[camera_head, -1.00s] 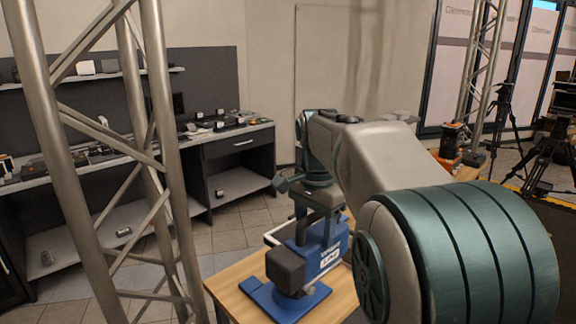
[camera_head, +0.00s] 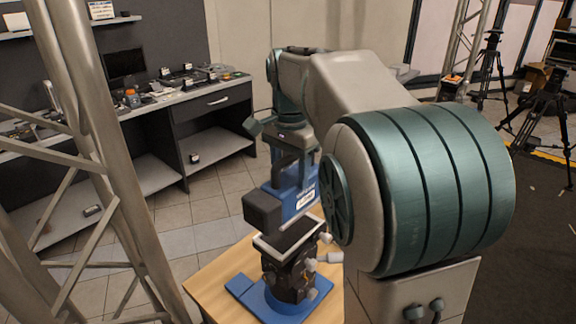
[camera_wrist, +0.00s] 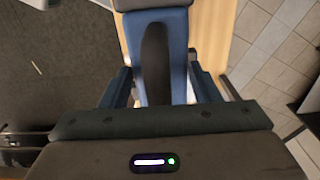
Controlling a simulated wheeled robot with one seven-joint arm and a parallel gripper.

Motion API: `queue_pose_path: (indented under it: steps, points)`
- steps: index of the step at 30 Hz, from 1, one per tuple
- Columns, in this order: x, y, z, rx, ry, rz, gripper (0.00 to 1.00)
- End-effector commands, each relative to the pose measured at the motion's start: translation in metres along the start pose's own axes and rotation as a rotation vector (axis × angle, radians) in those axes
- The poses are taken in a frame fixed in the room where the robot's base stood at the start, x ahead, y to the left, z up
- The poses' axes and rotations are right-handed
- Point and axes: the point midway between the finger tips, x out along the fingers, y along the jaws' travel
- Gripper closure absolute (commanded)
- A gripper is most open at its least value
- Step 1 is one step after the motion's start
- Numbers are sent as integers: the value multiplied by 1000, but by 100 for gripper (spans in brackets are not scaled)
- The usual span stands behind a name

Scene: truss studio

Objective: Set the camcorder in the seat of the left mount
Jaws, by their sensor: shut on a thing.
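The camcorder (camera_head: 298,193) is blue with a pale label and a dark block at its front left end. My gripper (camera_head: 291,160) is shut on it from above; in the wrist view my gripper (camera_wrist: 160,88) has a finger on each side of the camcorder (camera_wrist: 177,50) by its dark handle. A mount (camera_head: 290,276) stands on the wooden table, with a blue base, dark head and knobs. Its seat (camera_head: 270,252) is a pale-rimmed dark tray on top. The camcorder appears above and behind the seat; whether they touch I cannot tell.
The wooden table (camera_head: 213,275) has bare room left of the mount. A metal truss (camera_head: 85,125) rises at the left. A cluttered counter (camera_head: 170,108) runs along the back wall. Tripods (camera_head: 545,115) stand at the far right. My arm hides the table's right side.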

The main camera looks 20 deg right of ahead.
Motion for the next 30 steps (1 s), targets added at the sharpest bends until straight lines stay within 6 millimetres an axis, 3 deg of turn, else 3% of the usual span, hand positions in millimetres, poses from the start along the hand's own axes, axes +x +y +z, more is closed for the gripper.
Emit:
queue_pose_path:
  steps: [18, 30]
  points:
    - [40, 0, 0, -1, 1, -3, 100]
    - [53, 0, 0, -1, 1, -3, 100]
